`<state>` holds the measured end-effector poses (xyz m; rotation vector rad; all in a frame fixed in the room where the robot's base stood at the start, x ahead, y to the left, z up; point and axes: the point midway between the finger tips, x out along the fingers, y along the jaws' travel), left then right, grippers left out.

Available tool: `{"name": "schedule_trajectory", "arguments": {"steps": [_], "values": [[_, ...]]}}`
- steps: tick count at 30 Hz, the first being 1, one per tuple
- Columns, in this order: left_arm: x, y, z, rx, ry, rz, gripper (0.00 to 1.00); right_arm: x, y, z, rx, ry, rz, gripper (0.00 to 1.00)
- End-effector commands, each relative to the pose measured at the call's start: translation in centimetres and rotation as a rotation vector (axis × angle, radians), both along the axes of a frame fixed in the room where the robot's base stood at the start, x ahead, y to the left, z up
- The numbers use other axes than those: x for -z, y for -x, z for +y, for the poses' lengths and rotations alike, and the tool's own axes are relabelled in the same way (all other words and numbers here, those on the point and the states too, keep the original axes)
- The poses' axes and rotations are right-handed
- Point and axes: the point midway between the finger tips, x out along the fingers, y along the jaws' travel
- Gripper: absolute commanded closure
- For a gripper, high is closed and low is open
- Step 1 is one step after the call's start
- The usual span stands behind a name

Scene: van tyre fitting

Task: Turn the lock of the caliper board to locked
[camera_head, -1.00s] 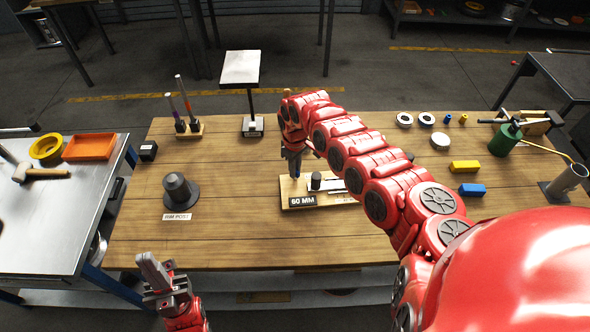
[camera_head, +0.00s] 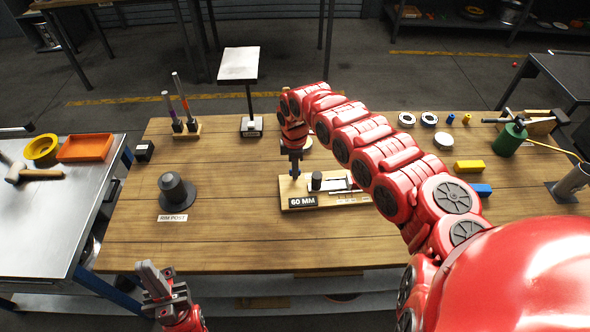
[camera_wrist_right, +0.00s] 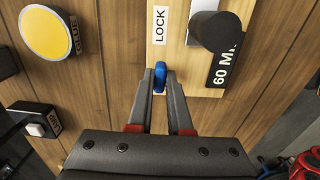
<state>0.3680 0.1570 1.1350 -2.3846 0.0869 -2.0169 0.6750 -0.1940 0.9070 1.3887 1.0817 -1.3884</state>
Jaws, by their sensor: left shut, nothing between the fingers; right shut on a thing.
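The caliper board (camera_head: 350,197) is a pale wooden board on the bench, with a 60 MM label (camera_head: 303,201), a dark cylinder (camera_head: 316,181) and a silver caliper on it. Its lock is a small blue knob, seen at the board's edge in the right wrist view (camera_wrist_right: 160,76), below a white LOCK label (camera_wrist_right: 159,25). My right gripper (camera_wrist_right: 159,82) is shut on the blue knob, one finger on each side. It points down at the board's left end in the head view (camera_head: 294,165). My left gripper (camera_head: 146,272) is shut and empty at the bench's front edge.
A dark rim post (camera_head: 174,192) stands left of the board. A stand with a white panel (camera_head: 239,64) is behind. Yellow (camera_head: 468,167) and blue (camera_head: 475,190) blocks lie to the right. The bench's front middle is clear.

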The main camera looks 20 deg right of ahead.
Motion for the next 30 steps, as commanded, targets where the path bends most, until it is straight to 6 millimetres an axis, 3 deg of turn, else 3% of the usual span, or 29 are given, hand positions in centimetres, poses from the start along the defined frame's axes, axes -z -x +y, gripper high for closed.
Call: {"name": "schedule_trajectory", "arguments": {"steps": [19, 20, 24, 30], "values": [[0.24, 0.00, 0.00, 0.000, 0.000, 0.000, 1.00, 0.01, 0.04, 0.05, -0.053, -0.001, 0.001, 1.00], [0.24, 0.00, 0.00, 0.000, 0.000, 0.000, 1.00, 0.01, 0.04, 0.05, -0.053, -0.001, 0.001, 0.81], [0.24, 0.00, 0.00, 0.000, 0.000, 0.000, 1.00, 0.01, 0.03, 0.04, -0.052, -0.001, 0.001, 0.56], [0.24, 0.00, 0.00, 0.000, 0.000, 0.000, 1.00, 0.00, 0.02, 0.01, -0.051, 0.000, 0.001, 0.53]]}}
